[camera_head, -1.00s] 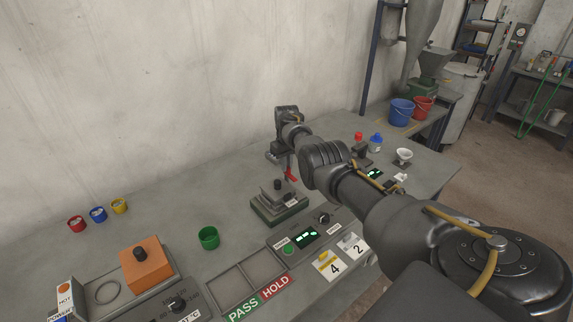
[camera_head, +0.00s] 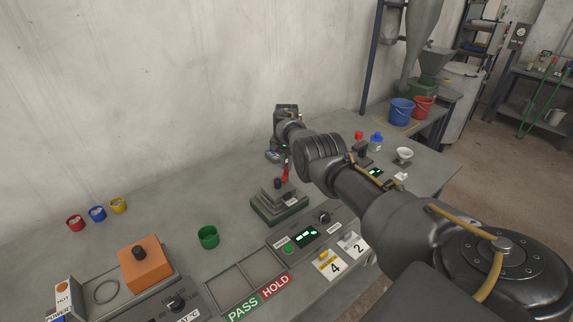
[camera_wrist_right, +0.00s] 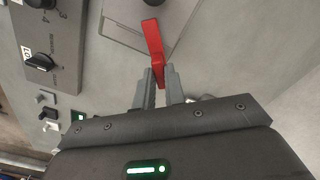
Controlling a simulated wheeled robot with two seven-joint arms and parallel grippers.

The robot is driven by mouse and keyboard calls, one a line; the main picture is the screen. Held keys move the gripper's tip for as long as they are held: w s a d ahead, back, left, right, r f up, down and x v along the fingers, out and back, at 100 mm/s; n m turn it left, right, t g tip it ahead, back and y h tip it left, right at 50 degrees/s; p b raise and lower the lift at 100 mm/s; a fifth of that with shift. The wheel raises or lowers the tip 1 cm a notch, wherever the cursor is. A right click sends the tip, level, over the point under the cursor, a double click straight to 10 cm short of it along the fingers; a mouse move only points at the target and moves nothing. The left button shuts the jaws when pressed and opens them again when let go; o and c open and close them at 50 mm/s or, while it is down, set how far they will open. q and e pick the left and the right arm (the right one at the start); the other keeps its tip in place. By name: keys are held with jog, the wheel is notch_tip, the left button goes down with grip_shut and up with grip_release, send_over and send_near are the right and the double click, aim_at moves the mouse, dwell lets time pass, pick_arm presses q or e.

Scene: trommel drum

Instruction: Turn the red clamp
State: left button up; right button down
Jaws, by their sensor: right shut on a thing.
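The red clamp (camera_head: 285,172) shows as a small red handle behind the stepped grey block (camera_head: 278,196) on the bench. In the right wrist view the red clamp (camera_wrist_right: 153,40) is a bent red lever running up from between my fingertips. My right gripper (camera_wrist_right: 158,78) is shut on its lower end. In the head view my right gripper (camera_head: 284,160) is small and partly hidden by my wrist, above and behind the block. The clamp's mount is hidden. My left gripper is not in view.
A green cup (camera_head: 208,237) stands left of the block. The PASS/HOLD tray (camera_head: 240,280) and a panel with a lit display (camera_head: 307,236) lie in front. An orange block (camera_head: 145,262) is at left. A red-capped item (camera_head: 359,135) and blue bottle (camera_head: 376,142) stand at right.

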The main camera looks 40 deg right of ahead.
jog(key=m+b, duration=0.1)
jog(key=m, duration=0.2)
jog(key=shift+f+m, duration=0.1)
jog(key=shift+m, duration=0.2)
jog(key=shift+m+b, duration=0.7)
jog(key=shift+m, duration=1.2)
jog(key=c, duration=1.5)
grip_release()
jog(key=shift+o, duration=0.2)
jog(key=shift+r, duration=0.55)
notch_tip(320, 180, up, 10)
